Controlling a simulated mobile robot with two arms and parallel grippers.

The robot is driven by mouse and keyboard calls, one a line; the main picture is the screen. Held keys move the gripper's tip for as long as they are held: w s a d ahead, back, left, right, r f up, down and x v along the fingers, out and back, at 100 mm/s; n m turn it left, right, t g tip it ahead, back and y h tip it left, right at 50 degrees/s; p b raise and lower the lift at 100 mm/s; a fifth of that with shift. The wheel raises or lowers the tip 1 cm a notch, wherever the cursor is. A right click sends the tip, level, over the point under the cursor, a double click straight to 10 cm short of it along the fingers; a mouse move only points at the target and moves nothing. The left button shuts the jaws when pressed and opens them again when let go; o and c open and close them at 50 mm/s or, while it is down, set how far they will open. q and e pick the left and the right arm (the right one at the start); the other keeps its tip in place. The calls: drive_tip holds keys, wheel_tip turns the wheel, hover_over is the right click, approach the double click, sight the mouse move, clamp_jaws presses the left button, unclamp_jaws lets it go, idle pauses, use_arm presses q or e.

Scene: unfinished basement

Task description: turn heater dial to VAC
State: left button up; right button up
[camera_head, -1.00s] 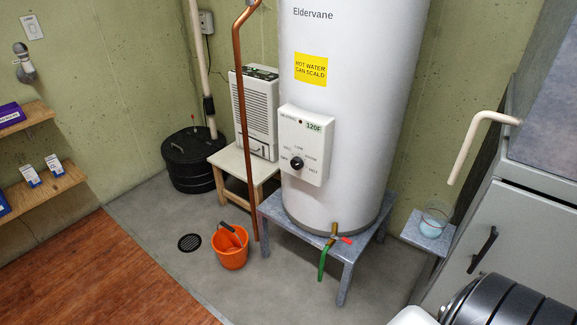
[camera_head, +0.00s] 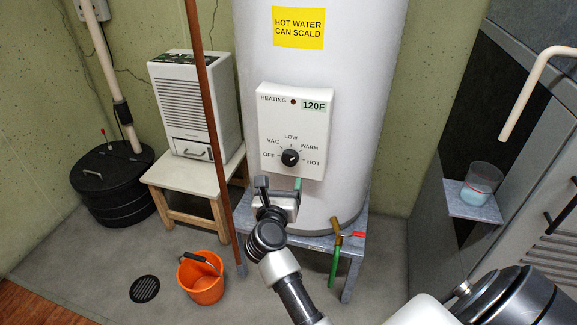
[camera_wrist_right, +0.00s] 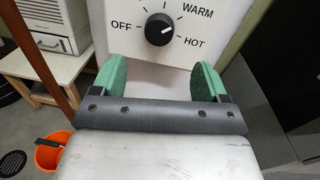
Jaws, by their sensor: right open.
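The white water heater (camera_head: 318,60) stands upright with a white control box (camera_head: 293,115) on its front. The black dial (camera_head: 290,157) is low on the box, with OFF, VAC, LOW, WARM and HOT around it. My right gripper (camera_head: 279,185) is just below the box, apart from the dial. In the wrist view its green-padded fingers (camera_wrist_right: 158,80) are spread and empty, with the dial beyond the gap. My left gripper is not in view.
A copper pipe (camera_head: 207,120) runs down left of the heater. The heater stands on a grey stand (camera_head: 345,250), with a drain valve (camera_head: 335,243) low in front. An orange bucket (camera_head: 202,282) is on the floor. A dehumidifier (camera_head: 195,105) sits on a wooden table (camera_head: 190,176) at left.

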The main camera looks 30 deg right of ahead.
sight(289, 159)
drive_tip(key=x, duration=0.9)
drive_tip(key=shift+w+d+f, duration=0.1)
drive_tip(key=shift+w+d, duration=0.15)
drive_tip(key=c, duration=0.9)
